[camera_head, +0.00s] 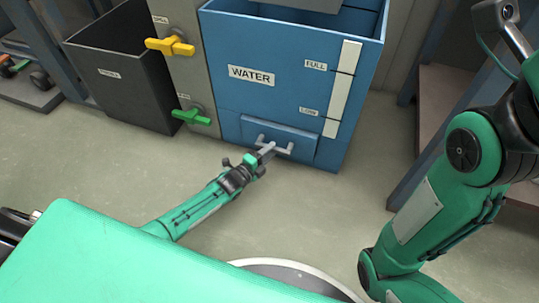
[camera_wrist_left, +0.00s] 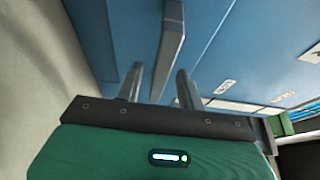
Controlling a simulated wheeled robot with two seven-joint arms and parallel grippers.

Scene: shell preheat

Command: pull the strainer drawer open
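The strainer drawer (camera_head: 306,151) is a blue panel low on the front of the blue water tank (camera_head: 265,45). My left gripper (camera_head: 265,153) is at the handle. In the left wrist view its two fingers (camera_wrist_left: 158,84) are apart, with the handle bar between them and gaps visible on both sides. The gripper covers part of the handle in the head view. My right arm is raised at the right; its gripper does not show.
A dark open bin (camera_head: 125,85) stands left of the tank. A grey panel beside the tank carries a yellow valve handle (camera_head: 170,46) and a green valve handle (camera_head: 192,116). Shelving with blue posts (camera_head: 425,150) stands at the right.

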